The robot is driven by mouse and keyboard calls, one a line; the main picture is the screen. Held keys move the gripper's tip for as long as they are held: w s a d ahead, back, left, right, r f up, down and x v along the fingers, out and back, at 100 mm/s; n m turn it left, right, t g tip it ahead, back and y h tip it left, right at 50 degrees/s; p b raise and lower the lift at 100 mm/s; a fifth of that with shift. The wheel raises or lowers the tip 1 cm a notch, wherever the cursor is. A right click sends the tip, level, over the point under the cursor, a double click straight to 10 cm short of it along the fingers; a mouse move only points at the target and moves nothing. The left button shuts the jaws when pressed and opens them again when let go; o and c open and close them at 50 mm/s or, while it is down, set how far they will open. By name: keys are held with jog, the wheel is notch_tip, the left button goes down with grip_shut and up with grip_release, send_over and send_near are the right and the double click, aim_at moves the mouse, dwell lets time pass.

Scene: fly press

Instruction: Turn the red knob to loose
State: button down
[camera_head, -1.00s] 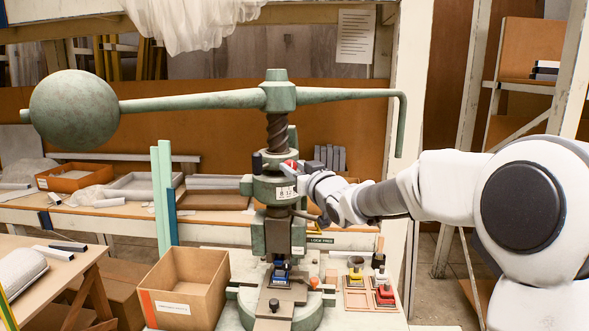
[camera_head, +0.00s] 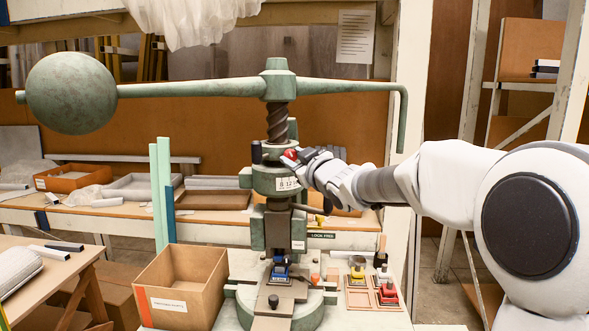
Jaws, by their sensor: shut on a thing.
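The green fly press (camera_head: 277,178) stands in the middle of the view, with a long top arm and a ball weight at its left end. The red knob (camera_head: 290,155) shows at the right side of the press collar, just above a white label (camera_head: 287,184). My gripper (camera_head: 299,158) comes in from the right and is shut on the red knob. The fingers hide part of the knob.
A cardboard box (camera_head: 182,290) stands left of the press base. A tray with small coloured blocks (camera_head: 359,300) lies to the right. The press's handle arm (camera_head: 345,93) spans above my arm and hangs down at the right. A white post (camera_head: 406,120) stands behind.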

jog(key=n+b, duration=0.2)
jog(key=n, duration=0.1)
jog(key=n+b, duration=0.2)
jog(key=n, duration=0.1)
jog(key=shift+a+f+n, duration=0.1)
jog(key=shift+f+n, duration=0.1)
jog(key=shift+n, duration=0.1)
jog(key=n+b, duration=0.3)
jog(key=n, duration=0.3)
dwell(0.4)
jog(key=c, duration=0.5)
grip_release()
jog(key=shift+s, duration=0.15)
jog(key=v, duration=1.7)
jog(key=shift+s, duration=0.1)
